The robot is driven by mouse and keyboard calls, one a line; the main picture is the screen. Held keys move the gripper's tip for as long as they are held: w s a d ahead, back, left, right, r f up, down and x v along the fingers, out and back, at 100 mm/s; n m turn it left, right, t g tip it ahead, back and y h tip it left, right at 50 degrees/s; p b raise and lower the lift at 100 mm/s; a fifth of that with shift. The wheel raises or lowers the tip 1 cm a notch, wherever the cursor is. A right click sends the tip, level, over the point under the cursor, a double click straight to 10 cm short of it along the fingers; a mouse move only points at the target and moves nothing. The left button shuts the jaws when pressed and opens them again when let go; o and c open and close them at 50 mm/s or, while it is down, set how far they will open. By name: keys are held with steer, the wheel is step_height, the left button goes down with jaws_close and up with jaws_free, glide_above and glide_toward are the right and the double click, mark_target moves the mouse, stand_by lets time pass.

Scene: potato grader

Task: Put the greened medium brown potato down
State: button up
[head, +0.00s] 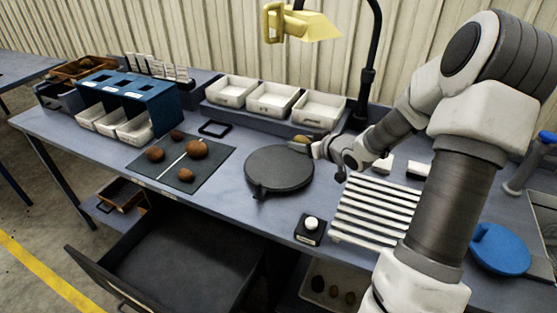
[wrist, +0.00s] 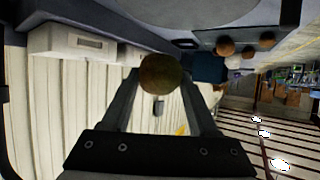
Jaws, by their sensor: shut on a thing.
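The greened medium brown potato (head: 300,139) is between the fingers of my gripper (head: 308,144), at the far right edge of the dark round plate (head: 278,172). In the wrist view, the potato (wrist: 161,74) looks olive-brown and sits between the two fingertips of my gripper (wrist: 158,82), which is shut on it. The head view does not clearly show how high the potato is above the bench. The dark round plate is empty.
Three white bins (head: 272,101) stand behind the plate. A dark mat (head: 213,172) with several potatoes lies left. A white slatted rack (head: 375,211) and a small block with a white knob (head: 311,226) are right of the plate. A drawer (head: 180,262) stands open below.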

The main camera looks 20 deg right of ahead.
steer(key=b, duration=0.1)
glide_above(279, 165)
step_height(279, 165, down, 5)
steer(key=shift+f, duration=1.95)
steer(key=shift+f+b, duration=0.2)
steer(key=shift+b, duration=0.1)
steer(key=o, duration=1.4)
steer(key=shift+r, duration=0.1)
